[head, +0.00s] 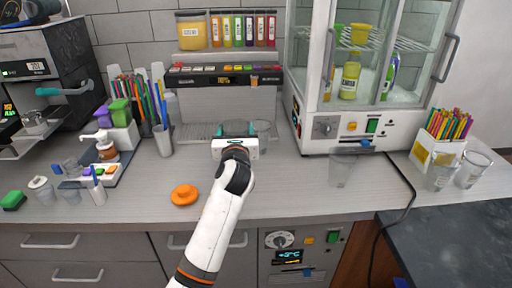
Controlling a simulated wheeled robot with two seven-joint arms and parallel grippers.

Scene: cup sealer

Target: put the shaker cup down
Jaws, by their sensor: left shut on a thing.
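My left gripper (235,132) reaches forward from the bottom of the head view to the drip tray of the dispenser at the back of the counter. It is shut on the shaker cup, which is mostly hidden behind the gripper's white body. Teal parts show at the fingertips, just above the tray. I cannot tell whether the cup touches the tray. A clear cup (262,130) shows just right of the gripper. My right gripper is not in view.
The dispenser (225,100) stands behind the gripper, below a shelf of colored bottles (243,29). Another clear cup (342,168) stands on the right, before the glass-doored cabinet (365,60). An orange disc (184,195) lies at front left. The counter (285,185) between them is clear.

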